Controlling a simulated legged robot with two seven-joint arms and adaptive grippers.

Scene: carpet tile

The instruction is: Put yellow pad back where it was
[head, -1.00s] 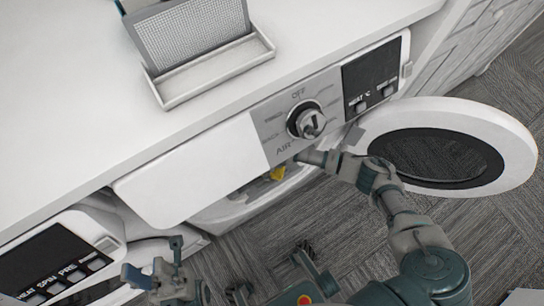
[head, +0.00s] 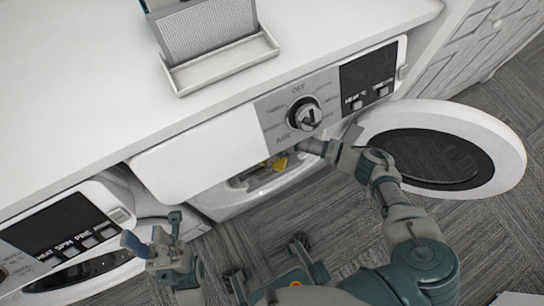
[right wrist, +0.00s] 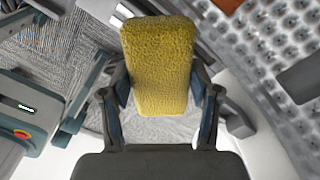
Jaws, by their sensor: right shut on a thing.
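The yellow pad (right wrist: 158,62) is a rough-surfaced block, clamped between the fingers of my right gripper (right wrist: 160,95) in the right wrist view. In the head view a small part of the yellow pad (head: 278,163) shows in the opening of the machine with the open round door, under its control panel. The panel hides most of my right gripper there. My left gripper (head: 152,228) is open and empty, at the lower left of the head view, in front of the machines.
The open round door (head: 512,160) stands to the right of my right arm. The machine's panel with a dial (head: 305,115) is just above the arm. A white tray (head: 225,63) with a grey mesh piece sits on the white top. A drum with perforated metal (right wrist: 255,40) is close to the pad.

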